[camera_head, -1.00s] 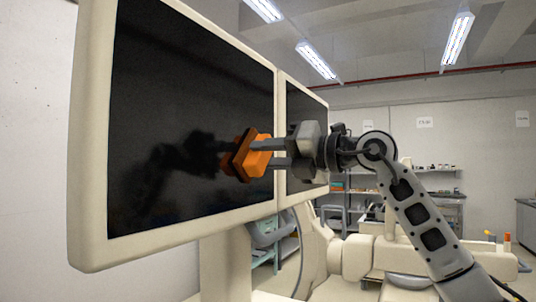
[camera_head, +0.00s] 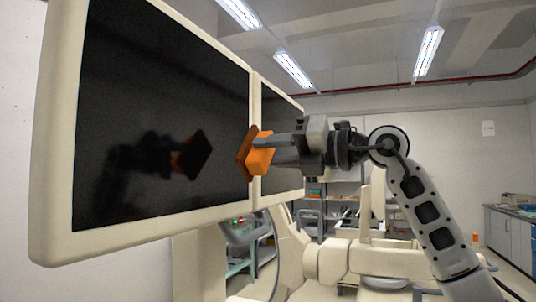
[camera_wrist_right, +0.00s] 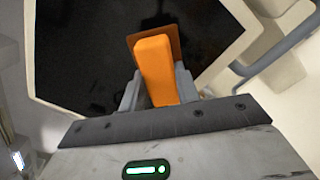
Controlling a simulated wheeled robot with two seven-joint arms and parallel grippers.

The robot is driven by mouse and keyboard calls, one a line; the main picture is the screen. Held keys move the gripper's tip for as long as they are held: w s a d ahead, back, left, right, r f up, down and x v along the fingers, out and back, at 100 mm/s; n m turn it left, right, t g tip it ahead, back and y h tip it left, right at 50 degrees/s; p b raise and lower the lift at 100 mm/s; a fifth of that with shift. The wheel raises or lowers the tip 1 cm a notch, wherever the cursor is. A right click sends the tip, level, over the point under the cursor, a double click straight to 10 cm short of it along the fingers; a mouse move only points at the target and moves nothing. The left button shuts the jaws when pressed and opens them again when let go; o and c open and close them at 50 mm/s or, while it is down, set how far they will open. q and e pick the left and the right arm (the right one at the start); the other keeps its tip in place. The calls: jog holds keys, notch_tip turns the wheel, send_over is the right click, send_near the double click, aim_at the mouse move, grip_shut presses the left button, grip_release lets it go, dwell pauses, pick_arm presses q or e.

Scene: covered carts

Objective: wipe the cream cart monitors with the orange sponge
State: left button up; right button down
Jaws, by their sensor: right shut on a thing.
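Two cream-framed monitors with dark screens stand side by side in the head view: a large near one (camera_head: 150,70) at left and a second one (camera_head: 281,112) behind it, partly hidden. My right gripper (camera_head: 282,149) is shut on the orange sponge (camera_head: 261,160), which has a darker brown-orange face turned to the screens. The sponge appears in front of the near monitor's right edge. Its reflection in the near screen stands well apart from it, so it looks clear of the glass. The wrist view shows the sponge (camera_wrist_right: 157,70) upright between the fingers. My left gripper is out of view.
Cream cart parts (camera_head: 345,262) stand below and behind my right arm. Shelving (camera_head: 330,205) is against the back wall, and a counter (camera_head: 510,228) is at far right. The space to the right of the monitors is open above the cart.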

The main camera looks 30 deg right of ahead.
jog(key=shift+b+v, duration=0.45)
jog(key=shift+v, duration=1.05)
